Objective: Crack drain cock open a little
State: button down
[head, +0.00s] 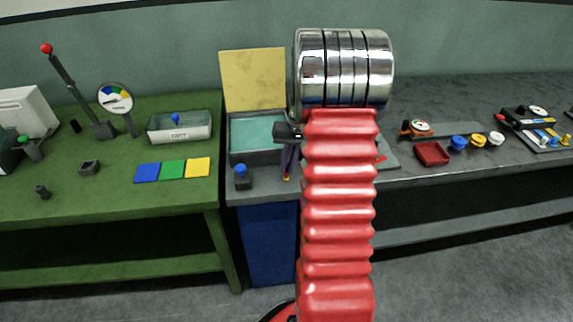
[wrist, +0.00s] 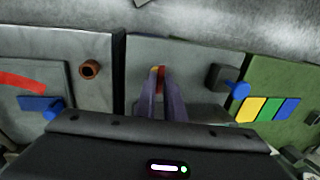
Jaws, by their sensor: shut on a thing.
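My gripper (wrist: 160,90) is at the front part of the grey bench, with its two purple fingers close together. It also shows in the head view (head: 289,163), just left of my red arm. The fingers are shut on a small red and yellow piece (wrist: 159,74), mostly hidden between them. Its shape is unclear, so I cannot tell for sure that it is the drain cock. Beside the gripper, apart from it, stands a dark block with a blue handle (head: 241,171). That blue-handled block is to the right of the fingers in the wrist view (wrist: 233,88).
A grey tray with a teal inside (head: 231,140) lies behind the gripper, with a yellow panel (head: 252,80) upright behind it. A brown round fitting (wrist: 90,69) and a blue pointer by a red arc (wrist: 45,104) are nearby. A blue bin (head: 270,240) stands below.

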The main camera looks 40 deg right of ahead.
jog(key=shift+w+n+g, duration=0.15)
jog(key=shift+n+g, duration=0.25)
jog(key=shift+n, duration=1.7)
jog(key=c, duration=1.8)
grip_release()
jog(key=shift+c, duration=0.2)
notch_tip(320, 180, up, 14)
jog(key=d, duration=0.2)
jog(key=shift+s+d+f, duration=0.25)
jog(key=shift+s+d, duration=0.1)
jog(key=shift+d, duration=0.05)
